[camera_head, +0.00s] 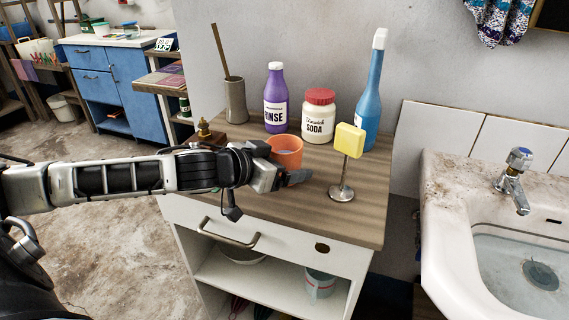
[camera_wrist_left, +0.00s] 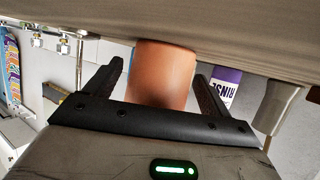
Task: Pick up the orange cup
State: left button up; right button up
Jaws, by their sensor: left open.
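The orange cup (camera_head: 287,150) stands upright on the wooden top of a small cabinet (camera_head: 345,222). My left gripper (camera_head: 292,176) reaches in from the left at the cup's near side and covers its lower part in the head view. In the left wrist view, the orange cup (camera_wrist_left: 163,75) appears between the two dark fingers of the left gripper (camera_wrist_left: 160,82), which are spread apart. A gap shows on each side of the cup, and the gripper holds nothing. My right gripper is not in view.
Behind the cup stand a purple bottle (camera_head: 275,98), a soda jar (camera_head: 318,117) and a blue bottle (camera_head: 369,92). A yellow sponge on a metal stand (camera_head: 348,140) is right of the cup. A grey vase (camera_head: 235,103) and a brass item (camera_head: 205,131) stand left.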

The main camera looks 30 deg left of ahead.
pick_arm(q)
jog(key=shift+w+d+f, duration=0.1)
jog(key=shift+w, duration=0.1)
jog(key=c, duration=1.1)
jog(key=shift+c, duration=0.3)
